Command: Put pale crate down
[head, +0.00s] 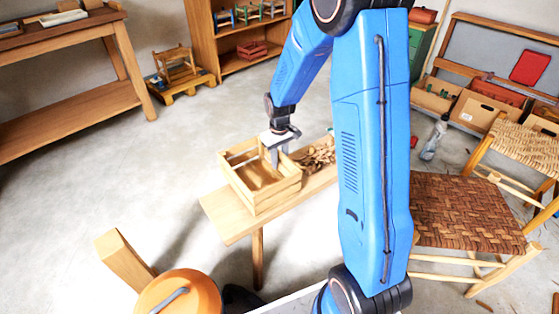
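The pale crate (265,198) is a slatted wooden box with an open top, in the middle of the head view. It is at the left part of a low wooden bench (232,221) and looks level, seemingly resting on the bench top. My gripper (276,160) points down at the crate's back right side, with its fingers by the rim. I cannot tell whether the fingers are closed on the crate wall or only beside it. The inside of the crate looks empty where it shows.
Curled shavings (318,155) lie on the bench right of the crate, partly behind my blue arm. A chair with a woven bark seat (462,212) stands at right. An orange round-topped object (180,294) is at the front. A workbench (70,38) is at left; open floor lies between.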

